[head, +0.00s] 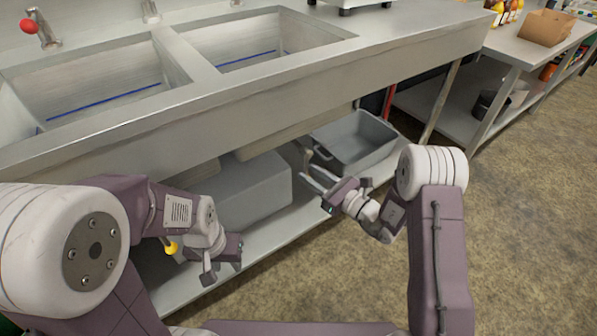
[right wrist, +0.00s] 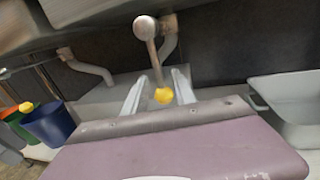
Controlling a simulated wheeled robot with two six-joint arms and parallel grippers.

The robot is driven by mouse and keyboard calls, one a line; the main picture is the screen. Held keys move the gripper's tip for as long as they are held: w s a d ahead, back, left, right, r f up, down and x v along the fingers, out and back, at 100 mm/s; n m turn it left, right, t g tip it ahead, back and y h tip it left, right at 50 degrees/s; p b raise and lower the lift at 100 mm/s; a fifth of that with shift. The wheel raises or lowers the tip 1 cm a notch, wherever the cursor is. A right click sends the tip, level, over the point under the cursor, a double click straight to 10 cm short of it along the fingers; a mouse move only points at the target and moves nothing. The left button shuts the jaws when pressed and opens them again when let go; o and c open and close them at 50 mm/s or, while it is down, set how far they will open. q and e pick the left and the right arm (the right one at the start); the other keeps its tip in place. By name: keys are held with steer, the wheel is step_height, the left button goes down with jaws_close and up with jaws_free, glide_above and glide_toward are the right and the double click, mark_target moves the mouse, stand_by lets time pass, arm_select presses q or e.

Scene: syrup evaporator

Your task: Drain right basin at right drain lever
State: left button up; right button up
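The right basin (head: 250,48) is the farther of two sink basins in the steel counter, with a blue line along its inner wall. Contact cannot be seen. My left gripper (head: 221,270) is low at the left, empty, with its fingers apart.
A grey tub (head: 355,140) stands on the lower shelf beside my right gripper. A grey box-shaped container (head: 250,190) lies left of it. Another yellow knob (head: 171,248) shows by my left gripper. Floor at right is clear.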

mark_target(307, 173)
steer(key=b+x, duration=0.1)
steer(key=x, duration=0.3)
steer(key=shift+w+a+f+b, duration=0.15)
steer(key=shift+w+a+b, duration=0.1)
steer(key=shift+b, duration=0.1)
steer(key=shift+w+a, duration=0.2)
steer(key=shift+a, duration=0.05)
jaws_close()
stand_by(0.9)
